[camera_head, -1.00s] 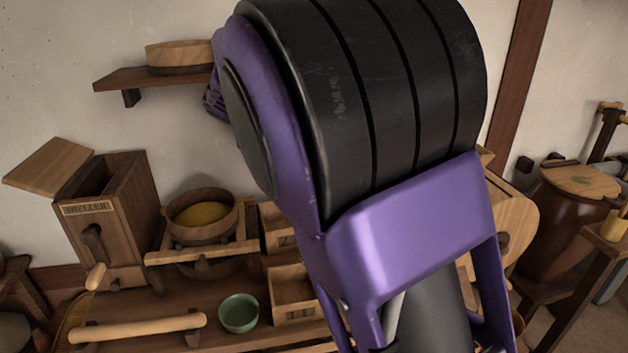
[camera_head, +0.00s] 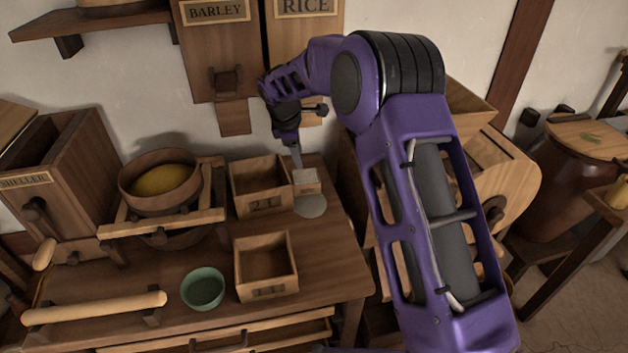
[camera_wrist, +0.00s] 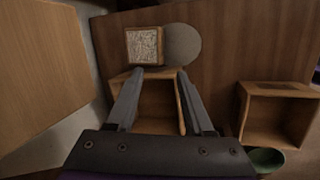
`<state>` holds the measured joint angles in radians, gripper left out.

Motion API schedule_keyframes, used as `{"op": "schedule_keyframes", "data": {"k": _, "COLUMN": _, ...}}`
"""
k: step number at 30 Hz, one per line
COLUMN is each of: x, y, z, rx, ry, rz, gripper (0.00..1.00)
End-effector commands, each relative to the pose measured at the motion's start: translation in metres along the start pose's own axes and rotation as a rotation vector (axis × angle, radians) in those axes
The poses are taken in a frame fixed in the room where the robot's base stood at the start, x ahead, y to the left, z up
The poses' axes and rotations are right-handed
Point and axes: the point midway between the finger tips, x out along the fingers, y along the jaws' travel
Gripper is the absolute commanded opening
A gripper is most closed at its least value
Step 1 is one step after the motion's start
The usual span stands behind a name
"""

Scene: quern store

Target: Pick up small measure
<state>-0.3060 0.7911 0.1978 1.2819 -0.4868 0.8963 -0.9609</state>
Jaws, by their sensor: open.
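Three square wooden measures stand on the bench. The smallest (camera_head: 306,188) looks filled with white grain, and it shows in the wrist view (camera_wrist: 145,46) just beyond my fingertips. A larger box marked 2 (camera_head: 247,208) is to its left and shows below my fingers in the wrist view (camera_wrist: 158,118). An empty box marked 1 (camera_head: 266,290) is nearer the front and also shows in the wrist view (camera_wrist: 277,90).
A grey disc (camera_head: 312,208) lies beside the smallest measure. A green bowl (camera_head: 203,290) and a wooden roller (camera_head: 95,308) are at the front. A sieve with yellow grain (camera_head: 162,182) stands left. Barley (camera_head: 213,50) and rice (camera_head: 306,35) bins hang on the wall behind.

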Motion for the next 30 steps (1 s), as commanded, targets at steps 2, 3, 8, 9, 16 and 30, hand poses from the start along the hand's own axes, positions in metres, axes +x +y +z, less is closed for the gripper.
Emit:
{"op": "schedule_keyframes", "data": {"k": 2, "x": 0.018, "y": -0.002, "z": 0.000, "rx": -0.001, "ry": -0.001, "rz": -0.004, "gripper": 0.52}}
{"op": "schedule_keyframes", "data": {"k": 3, "x": 0.027, "y": -0.002, "z": 0.000, "rx": -0.001, "ry": -0.001, "rz": -0.003, "gripper": 0.52}}
{"op": "schedule_keyframes", "data": {"k": 8, "x": 0.062, "y": -0.002, "z": 0.000, "rx": -0.001, "ry": -0.002, "rz": -0.003, "gripper": 0.52}}
{"op": "schedule_keyframes", "data": {"k": 9, "x": 0.071, "y": -0.002, "z": 0.000, "rx": 0.000, "ry": -0.002, "rz": -0.003, "gripper": 0.52}}
{"op": "schedule_keyframes", "data": {"k": 16, "x": 0.106, "y": -0.001, "z": 0.000, "rx": 0.001, "ry": -0.002, "rz": 0.000, "gripper": 0.52}}
{"op": "schedule_keyframes", "data": {"k": 30, "x": 0.157, "y": -0.002, "z": -0.005, "rx": 0.001, "ry": -0.003, "rz": 0.000, "gripper": 0.52}}
